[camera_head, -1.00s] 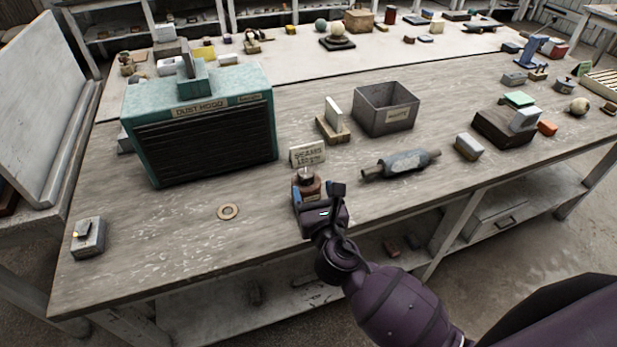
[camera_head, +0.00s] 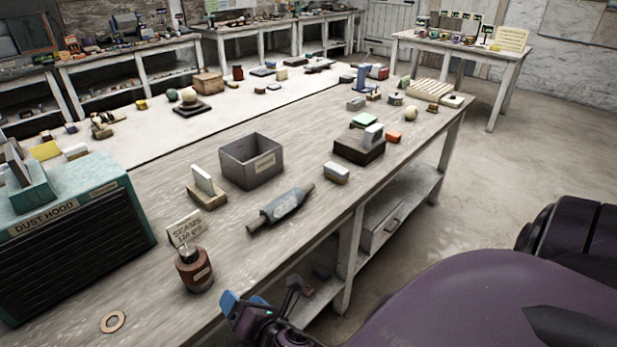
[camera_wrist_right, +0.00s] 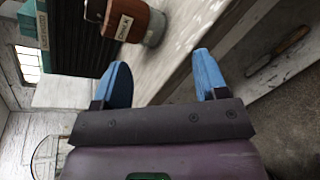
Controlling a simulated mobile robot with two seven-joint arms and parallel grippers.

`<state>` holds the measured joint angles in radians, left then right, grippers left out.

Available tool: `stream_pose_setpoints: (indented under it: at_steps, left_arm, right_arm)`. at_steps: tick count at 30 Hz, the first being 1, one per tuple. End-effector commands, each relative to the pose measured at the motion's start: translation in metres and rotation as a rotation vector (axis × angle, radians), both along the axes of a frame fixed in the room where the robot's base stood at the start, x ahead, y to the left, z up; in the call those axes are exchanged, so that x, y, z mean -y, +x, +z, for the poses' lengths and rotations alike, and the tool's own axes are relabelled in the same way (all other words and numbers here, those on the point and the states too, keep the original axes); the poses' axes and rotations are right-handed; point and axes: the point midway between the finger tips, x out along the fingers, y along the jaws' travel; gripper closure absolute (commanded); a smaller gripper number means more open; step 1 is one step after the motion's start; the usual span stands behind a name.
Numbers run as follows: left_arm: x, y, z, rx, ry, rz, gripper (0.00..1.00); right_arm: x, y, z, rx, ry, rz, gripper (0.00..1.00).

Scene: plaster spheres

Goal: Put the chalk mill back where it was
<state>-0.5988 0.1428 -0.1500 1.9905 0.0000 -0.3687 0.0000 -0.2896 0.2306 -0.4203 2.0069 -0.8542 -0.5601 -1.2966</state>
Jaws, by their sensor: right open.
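The chalk mill (camera_head: 194,270), a brown jar-like body with a pale label and a metal top, stands upright on the bench near its front edge. It is close in front of a small lettered card (camera_head: 186,229). In the right wrist view the mill (camera_wrist_right: 130,20) shows at the top, its upper part cut off, beyond the fingertips. My right gripper (camera_head: 252,304) is at the bench's front edge, to the right of the mill and apart from it. Its blue fingers (camera_wrist_right: 163,76) are spread with nothing between them. My left gripper is out of view.
A flat ring (camera_head: 113,322) lies left of the mill, near the teal dust hood (camera_head: 75,235). A grey roller-like tool (camera_head: 281,209), a block on a wooden stand (camera_head: 207,190) and a grey bin (camera_head: 251,161) stand behind to the right. Bench surface around the mill is mostly clear.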

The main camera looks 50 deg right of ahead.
Motion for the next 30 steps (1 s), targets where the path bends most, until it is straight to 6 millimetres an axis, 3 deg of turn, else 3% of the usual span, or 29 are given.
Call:
stream_pose_setpoints:
  at_steps: [9,18,24,30]
  left_arm:
    - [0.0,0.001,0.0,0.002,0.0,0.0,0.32]
    - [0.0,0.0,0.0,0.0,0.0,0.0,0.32]
    - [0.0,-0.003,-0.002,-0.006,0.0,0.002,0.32]
    - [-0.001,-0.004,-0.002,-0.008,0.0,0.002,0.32]
  right_arm:
    - [0.039,-0.055,-0.06,-0.133,1.0,-0.344,0.34]
    - [0.071,-0.104,-0.09,-0.116,1.79,-0.723,0.34]
    - [0.079,-0.117,-0.095,-0.086,1.999,-0.83,0.34]
    - [0.08,-0.118,-0.096,-0.083,2.016,-0.839,0.34]
